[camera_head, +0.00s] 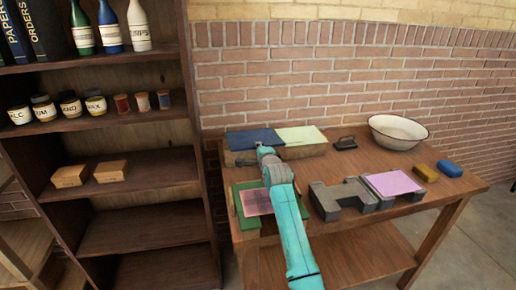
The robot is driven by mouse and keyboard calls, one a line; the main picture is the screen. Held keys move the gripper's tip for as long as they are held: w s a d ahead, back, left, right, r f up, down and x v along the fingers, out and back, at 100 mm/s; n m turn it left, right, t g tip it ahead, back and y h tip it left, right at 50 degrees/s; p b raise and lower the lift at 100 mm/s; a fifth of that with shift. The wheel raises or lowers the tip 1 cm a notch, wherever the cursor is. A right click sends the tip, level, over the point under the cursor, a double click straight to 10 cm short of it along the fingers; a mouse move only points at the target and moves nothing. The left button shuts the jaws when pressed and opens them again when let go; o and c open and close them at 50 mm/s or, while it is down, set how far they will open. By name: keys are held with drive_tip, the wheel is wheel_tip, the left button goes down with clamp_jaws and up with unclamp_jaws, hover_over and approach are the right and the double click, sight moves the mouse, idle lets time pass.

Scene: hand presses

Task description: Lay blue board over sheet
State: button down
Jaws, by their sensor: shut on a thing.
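A blue board (254,137) lies flat at the left end of a low block (242,158) at the back left of the table, beside a pale green board (302,135). My gripper (266,150) is at the near edge of the blue board and shut on it. The fingers are small and partly hidden by my wrist. A pink sheet (256,203) lies on a green press bed (245,221) in front of the block. My teal arm covers part of this bed's right side. Another pink-violet sheet (393,183) lies on a grey press (368,197) to the right.
A grey stepped block (333,200) stands between the two beds. A shelf (130,182) stands close at left.

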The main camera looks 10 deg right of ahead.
drive_tip(key=shift+s+d+r, duration=0.1)
drive_tip(key=shift+s+r, duration=0.05)
drive_tip(key=shift+s, duration=2.7)
drive_tip(key=shift+s+r, duration=0.2)
drive_tip(key=shift+s, duration=2.65)
drive_tip(key=shift+s+d+r, duration=0.1)
drive_tip(key=shift+s+r, duration=0.05)
drive_tip(key=shift+s, duration=2.7)
